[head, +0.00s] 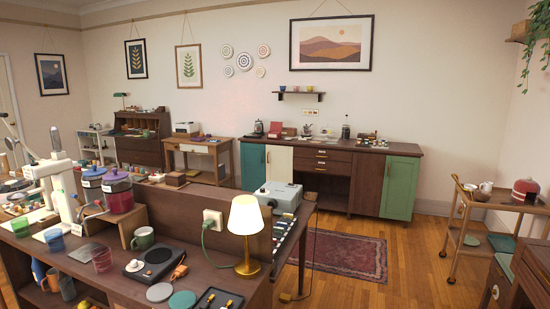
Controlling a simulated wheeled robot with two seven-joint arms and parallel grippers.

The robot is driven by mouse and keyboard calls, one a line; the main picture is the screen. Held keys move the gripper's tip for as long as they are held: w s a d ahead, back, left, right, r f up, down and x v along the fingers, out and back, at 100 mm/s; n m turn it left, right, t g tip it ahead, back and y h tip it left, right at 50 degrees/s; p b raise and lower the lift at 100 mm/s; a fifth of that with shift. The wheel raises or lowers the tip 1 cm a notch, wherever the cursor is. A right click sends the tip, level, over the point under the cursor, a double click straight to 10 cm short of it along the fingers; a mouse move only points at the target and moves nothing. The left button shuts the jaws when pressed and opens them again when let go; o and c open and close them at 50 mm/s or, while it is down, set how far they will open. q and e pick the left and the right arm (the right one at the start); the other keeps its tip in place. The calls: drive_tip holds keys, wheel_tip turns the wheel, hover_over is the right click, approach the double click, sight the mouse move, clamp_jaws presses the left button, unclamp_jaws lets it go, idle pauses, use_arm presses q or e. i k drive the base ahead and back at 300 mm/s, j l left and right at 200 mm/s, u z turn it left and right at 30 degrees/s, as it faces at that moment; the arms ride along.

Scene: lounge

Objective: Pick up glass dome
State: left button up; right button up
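I cannot make out a glass dome for certain. A small dark object with a rounded top (258,128) stands at the left end of the far sideboard, too small to tell whether it is a glass dome. Neither of my grippers shows in the head view.
A near wooden desk (190,262) holds a lit lamp (245,222), a mug (143,238), jars (118,190) and a white apparatus (60,180). The far sideboard (318,160) stands along the wall. A trolley (490,204) stands right. Open floor and a rug (345,255) lie between.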

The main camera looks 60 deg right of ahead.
sight(328, 129)
drive_tip(key=i+l+z, duration=0.1)
drive_tip(key=l+z, duration=0.2)
drive_tip(key=i+l+z, duration=0.25)
drive_tip(key=l, duration=0.25)
drive_tip(key=l+z, duration=0.3)
drive_tip(key=i+l+z, duration=1.2)
drive_tip(key=i+z, duration=0.15)
drive_tip(key=i, duration=0.15)
drive_tip(key=i+l+z, duration=0.1)
drive_tip(key=i+z, duration=0.25)
drive_tip(key=i, duration=1.95)
drive_tip(key=i+l+u, duration=0.1)
drive_tip(key=i+u, duration=0.15)
drive_tip(key=i, duration=0.3)
drive_tip(key=i+l+u, duration=0.25)
drive_tip(key=i, duration=0.3)
drive_tip(key=i+l+u, duration=0.3)
drive_tip(key=i, duration=0.25)
drive_tip(key=i+l+u, duration=0.25)
drive_tip(key=i, duration=0.25)
drive_tip(key=l, duration=0.1)
